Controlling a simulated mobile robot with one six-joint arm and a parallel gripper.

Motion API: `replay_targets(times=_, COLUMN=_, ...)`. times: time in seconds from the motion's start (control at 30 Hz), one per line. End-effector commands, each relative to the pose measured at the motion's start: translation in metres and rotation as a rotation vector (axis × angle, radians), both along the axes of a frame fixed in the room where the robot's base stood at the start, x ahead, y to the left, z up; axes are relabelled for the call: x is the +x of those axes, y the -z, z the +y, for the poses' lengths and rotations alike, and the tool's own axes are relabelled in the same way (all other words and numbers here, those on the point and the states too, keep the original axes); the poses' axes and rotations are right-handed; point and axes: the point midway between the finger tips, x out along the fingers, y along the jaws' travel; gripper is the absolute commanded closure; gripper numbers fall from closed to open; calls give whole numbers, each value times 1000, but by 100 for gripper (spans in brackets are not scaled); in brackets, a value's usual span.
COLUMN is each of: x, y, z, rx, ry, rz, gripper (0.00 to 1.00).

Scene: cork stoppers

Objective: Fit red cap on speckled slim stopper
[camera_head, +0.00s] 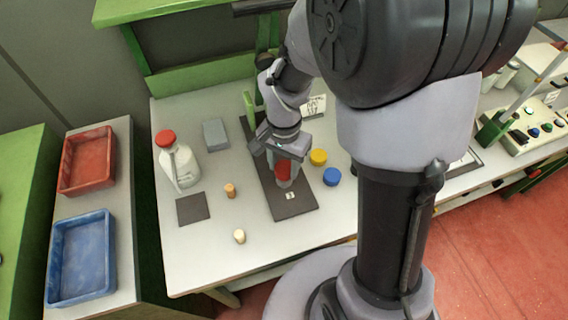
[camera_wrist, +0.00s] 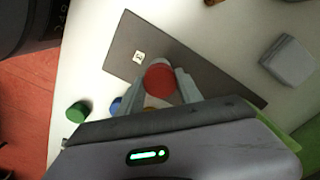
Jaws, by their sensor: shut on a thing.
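My gripper (camera_head: 284,172) is shut on a red cap (camera_head: 283,168) above the dark mat with a white label (camera_head: 299,207). In the wrist view, the red cap (camera_wrist: 160,78) sits between the two fingertips of my gripper (camera_wrist: 158,86). An orange-brown cork stopper (camera_head: 230,190) and a paler cork stopper (camera_head: 239,236) stand on the table, left of my gripper. Speckles are too small to make out, so I cannot tell which is the speckled slim one.
A yellow cap (camera_head: 318,157) and a blue cap (camera_head: 332,176) lie right of the mat. A green cap (camera_wrist: 78,112) shows in the wrist view. A red-topped bottle (camera_head: 178,164), grey block (camera_head: 215,134) and dark square (camera_head: 193,208) are at left.

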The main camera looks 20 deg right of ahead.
Motion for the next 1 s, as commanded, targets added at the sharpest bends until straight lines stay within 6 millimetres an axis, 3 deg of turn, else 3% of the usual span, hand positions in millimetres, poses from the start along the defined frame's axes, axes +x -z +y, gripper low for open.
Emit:
replay_targets(times=0.87, x=0, y=9, z=0, rx=0, ry=0, rz=0, gripper=95)
replay_targets(times=0.9, x=0, y=10, z=0, rx=0, ry=0, rz=0, gripper=56)
replay_targets(times=1.0, x=0, y=9, z=0, rx=0, ry=0, rz=0, gripper=36)
